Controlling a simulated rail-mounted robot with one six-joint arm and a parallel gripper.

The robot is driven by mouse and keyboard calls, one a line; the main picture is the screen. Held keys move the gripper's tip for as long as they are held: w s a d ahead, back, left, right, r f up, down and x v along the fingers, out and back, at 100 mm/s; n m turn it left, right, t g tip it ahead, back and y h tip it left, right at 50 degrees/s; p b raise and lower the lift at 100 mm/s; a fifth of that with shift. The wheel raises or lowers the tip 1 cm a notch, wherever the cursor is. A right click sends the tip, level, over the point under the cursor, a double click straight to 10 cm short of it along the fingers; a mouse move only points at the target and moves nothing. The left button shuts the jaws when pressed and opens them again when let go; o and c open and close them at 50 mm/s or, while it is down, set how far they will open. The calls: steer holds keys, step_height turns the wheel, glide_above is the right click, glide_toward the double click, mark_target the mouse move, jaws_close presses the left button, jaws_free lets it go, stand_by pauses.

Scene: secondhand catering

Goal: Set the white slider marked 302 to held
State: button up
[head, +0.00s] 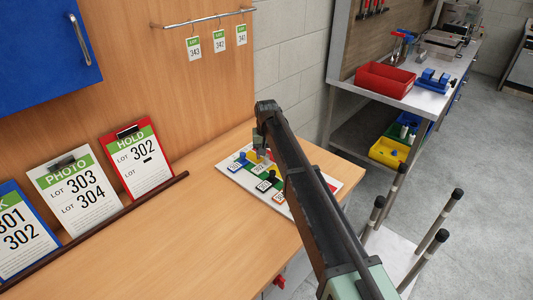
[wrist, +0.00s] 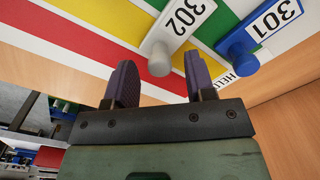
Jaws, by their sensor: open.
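The white slider marked 302 (wrist: 180,32) lies on a colour-striped board, its pale round knob (wrist: 158,60) towards my gripper in the wrist view. The knob appears between and beyond my open fingers (wrist: 160,80); contact cannot be told. The knob end is over or beside the yellow stripe (wrist: 184,62). The blue slider marked 301 (wrist: 262,30) is to its right. Lettering like "HELD" (wrist: 240,73) shows partly near the blue knob. In the head view my gripper (head: 262,152) is over the board (head: 290,210), and my arm hides part of the board.
The board lies on a wooden bench (head: 180,240). Clipboards lean at the left; one reads HOLD LOT 302 (head: 140,160), another PHOTO 303, 304 (head: 77,193). A rail with hanging tags (head: 205,22) is above. A metal bench with a red bin (head: 385,80) is at right.

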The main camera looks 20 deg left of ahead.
step_height(320, 180, up, 11)
steer(key=p, duration=1)
steer(key=shift+f, duration=0.2)
steer(key=s+d+f+m+b, duration=0.1)
steer(key=s+d, duration=0.8)
steer(key=d, duration=0.5)
steer(key=s+d+f+m+b, duration=0.1)
steer(key=s+d+m, duration=0.1)
steer(key=s+d, duration=0.7)
steer(key=s+d+m+b, duration=0.1)
steer(key=s+d, duration=0.8)
steer(key=d, duration=1.2)
steer(key=shift+s+d+f+m, duration=0.15)
steer(key=shift+d+f+m, duration=0.15)
steer(key=shift+f, duration=0.1)
